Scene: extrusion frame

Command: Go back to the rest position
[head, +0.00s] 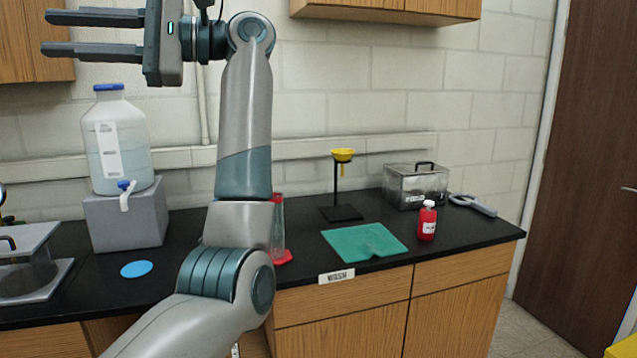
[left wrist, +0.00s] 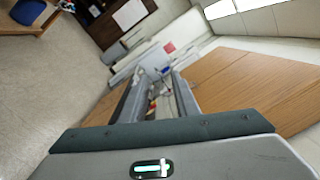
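My left gripper (head: 93,34) is raised high at the upper left in the head view, with its fingers pointing left. The two fingers are apart with nothing between them. My left arm rises through the middle of the head view and hides part of the bench. In the left wrist view the gripper fingers (left wrist: 159,100) also show apart and empty, with the room beyond them. My right gripper is in neither view.
A black bench (head: 300,226) holds a carboy (head: 110,150) on a grey block, a yellow funnel stand (head: 342,180), a green mat (head: 350,243), a red bottle (head: 427,222) and a metal bath (head: 414,190). Wooden cabinets (head: 380,8) hang above.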

